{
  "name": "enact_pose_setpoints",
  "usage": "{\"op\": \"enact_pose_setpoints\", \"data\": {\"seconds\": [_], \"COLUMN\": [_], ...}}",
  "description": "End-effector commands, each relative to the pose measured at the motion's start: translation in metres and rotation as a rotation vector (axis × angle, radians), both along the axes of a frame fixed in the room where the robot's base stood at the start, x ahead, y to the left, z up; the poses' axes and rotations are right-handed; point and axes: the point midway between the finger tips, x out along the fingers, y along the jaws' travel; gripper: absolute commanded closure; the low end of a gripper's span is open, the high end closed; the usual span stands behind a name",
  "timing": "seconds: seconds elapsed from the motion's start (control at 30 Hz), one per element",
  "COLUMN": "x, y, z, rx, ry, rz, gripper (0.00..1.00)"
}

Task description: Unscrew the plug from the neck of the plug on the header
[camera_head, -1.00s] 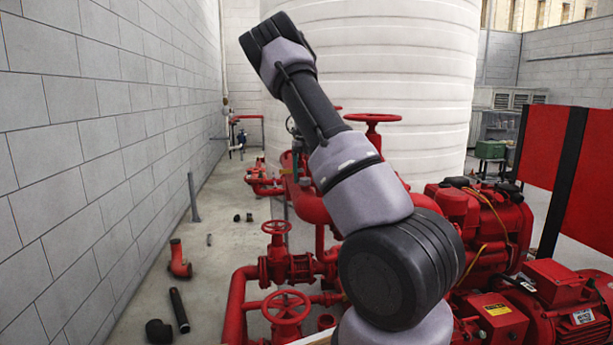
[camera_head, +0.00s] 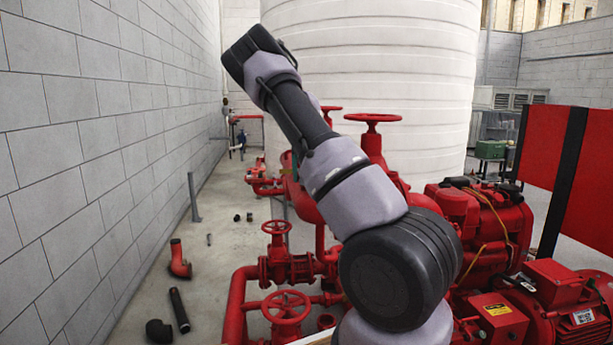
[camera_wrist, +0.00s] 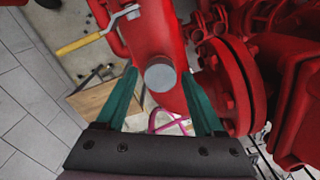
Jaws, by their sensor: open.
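In the wrist view, a round grey plug (camera_wrist: 160,77) shows end-on against the red header pipe (camera_wrist: 150,35). The neck around it is mostly hidden below the plug. My gripper (camera_wrist: 158,72) has two teal fingers, open and apart, with the plug between their tips in the picture. A gap shows on both sides of the plug, so I see no contact. How far the fingertips are from it in depth I cannot tell. In the head view my arm hides this part of the header, and neither gripper nor plug shows.
A large red bolted flange (camera_wrist: 228,88) is close beside the right finger. A yellow-handled lever (camera_wrist: 80,44) is at upper left. A wooden box (camera_wrist: 92,98) lies below. Red handwheels (camera_head: 373,118) and a white tank (camera_head: 400,60) stand around my arm.

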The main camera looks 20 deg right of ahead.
Motion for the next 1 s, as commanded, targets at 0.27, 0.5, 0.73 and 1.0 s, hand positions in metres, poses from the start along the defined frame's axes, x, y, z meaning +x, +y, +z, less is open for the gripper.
{"op": "enact_pose_setpoints", "data": {"seconds": [0.27, 0.5, 0.73, 1.0], "x": [-0.0001, -0.0001, -0.0001, -0.0001], "y": [-0.0003, -0.0002, -0.0002, 0.0000], "z": [0.0001, 0.0005, 0.0002, 0.0001], "rx": [0.000, 0.003, 0.001, 0.000], "ry": [0.000, -0.001, 0.000, 0.000], "rz": [0.000, 0.145, 0.396, 0.407], "gripper": [0.99, 1.00, 1.00, 1.00]}}
